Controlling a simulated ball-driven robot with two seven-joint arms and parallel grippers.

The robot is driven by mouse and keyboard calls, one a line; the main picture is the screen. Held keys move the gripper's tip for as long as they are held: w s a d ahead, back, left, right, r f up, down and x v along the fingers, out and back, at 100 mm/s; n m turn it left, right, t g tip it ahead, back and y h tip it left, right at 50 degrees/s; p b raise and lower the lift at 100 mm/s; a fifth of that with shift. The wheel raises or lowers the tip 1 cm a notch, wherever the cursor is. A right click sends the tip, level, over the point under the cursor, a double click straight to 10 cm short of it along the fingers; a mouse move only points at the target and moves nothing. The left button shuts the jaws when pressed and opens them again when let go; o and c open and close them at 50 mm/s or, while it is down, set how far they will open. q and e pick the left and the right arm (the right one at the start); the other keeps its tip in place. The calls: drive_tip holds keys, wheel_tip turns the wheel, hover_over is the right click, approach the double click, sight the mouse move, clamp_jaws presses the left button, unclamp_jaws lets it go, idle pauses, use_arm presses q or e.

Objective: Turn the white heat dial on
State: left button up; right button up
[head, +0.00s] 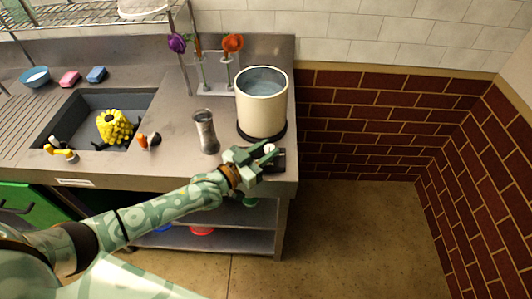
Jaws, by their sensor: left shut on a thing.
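The white heat dial (269,147) is a small pale knob at the front right of the steel counter, below the large cream pot (262,104). The pot holds water and stands on a dark round hotplate (262,134). My left gripper (266,153) reaches in from the left and is shut on the dial, with its fingers hiding part of it. A dark box (279,160) shows just behind the fingers. I cannot tell which way the dial is turned. My right gripper is not in view.
A grey metal vase (206,131) stands just left of the pot. A stand (217,72) with purple and orange flowers is behind. A sink (85,112) with a yellow bunch lies left. The counter ends right of the pot, with open floor beyond.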

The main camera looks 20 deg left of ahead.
use_arm(q)
drive_tip(key=o, duration=1)
drive_tip(key=p+v, duration=0.2)
drive_tip(key=v, duration=1.4)
drive_tip(key=shift+s, duration=0.15)
